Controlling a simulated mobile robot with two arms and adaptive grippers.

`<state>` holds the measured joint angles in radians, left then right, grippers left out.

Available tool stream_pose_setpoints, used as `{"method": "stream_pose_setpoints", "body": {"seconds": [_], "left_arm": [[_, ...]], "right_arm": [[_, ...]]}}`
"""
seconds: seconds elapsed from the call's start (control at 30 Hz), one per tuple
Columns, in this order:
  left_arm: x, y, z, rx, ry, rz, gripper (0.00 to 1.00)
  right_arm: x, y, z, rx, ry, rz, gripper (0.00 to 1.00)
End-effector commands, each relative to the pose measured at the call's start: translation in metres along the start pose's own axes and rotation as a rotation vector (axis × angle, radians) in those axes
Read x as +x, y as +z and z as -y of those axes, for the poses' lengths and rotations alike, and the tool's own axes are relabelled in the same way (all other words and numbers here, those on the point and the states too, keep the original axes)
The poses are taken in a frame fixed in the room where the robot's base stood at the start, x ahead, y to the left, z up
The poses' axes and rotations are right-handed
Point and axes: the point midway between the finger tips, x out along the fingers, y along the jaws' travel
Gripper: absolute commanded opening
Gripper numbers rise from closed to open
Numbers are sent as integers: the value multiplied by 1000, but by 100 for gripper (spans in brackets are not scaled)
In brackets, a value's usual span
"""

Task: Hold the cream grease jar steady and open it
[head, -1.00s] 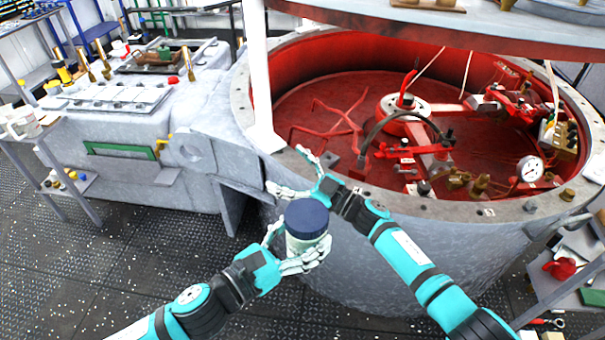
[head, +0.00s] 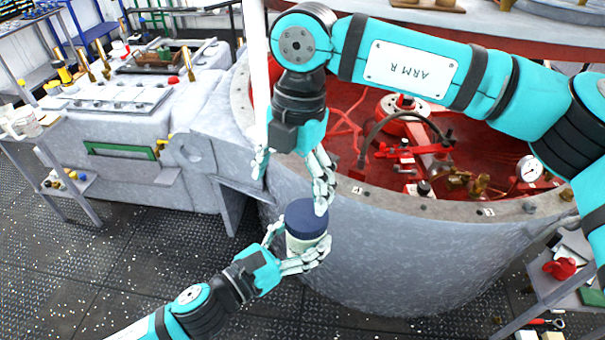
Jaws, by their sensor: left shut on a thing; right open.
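The cream grease jar (head: 304,244) has a pale cream body and a dark blue lid (head: 306,216). It is upright in my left gripper (head: 294,257), which is shut around its body from the lower left. The lid is on the jar. My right gripper (head: 291,188) comes down from above with its fingers spread open. One finger overlaps the right edge of the lid in the picture, and the other is off to the upper left. I cannot tell whether a finger touches the lid.
A large round grey tank (head: 385,255) with a red interior stands right behind the jar. A grey machine block (head: 110,165) is at the left. A shelf with a red item (head: 562,267) is at the lower right. The dark studded floor (head: 130,265) is clear at lower left.

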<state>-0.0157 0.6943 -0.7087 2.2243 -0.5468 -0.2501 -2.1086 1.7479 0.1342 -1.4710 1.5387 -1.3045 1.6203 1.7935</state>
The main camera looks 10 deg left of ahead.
Motion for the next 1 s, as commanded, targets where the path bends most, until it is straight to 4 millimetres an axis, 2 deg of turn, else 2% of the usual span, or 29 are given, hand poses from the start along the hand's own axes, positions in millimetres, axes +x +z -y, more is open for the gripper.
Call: {"method": "stream_pose_setpoints", "body": {"seconds": [0.17, 0.27, 0.63, 0.8, 1.0], "left_arm": [[0, 1, 0, 0, -1, 3, 0], [0, 1, 0, 0, -1, 3, 0], [0, 1, 0, 0, -1, 3, 0], [0, 1, 0, 0, -1, 3, 0], [0, 1, 0, 0, -1, 3, 0]], "right_arm": [[-6, 11, 14, 33, -55, 105, 92], [3, 13, 15, 37, -60, 111, 92], [57, 18, 18, 36, -57, 105, 92], [68, 19, 18, 35, -56, 106, 92], [70, 19, 18, 35, -55, 106, 92]]}}
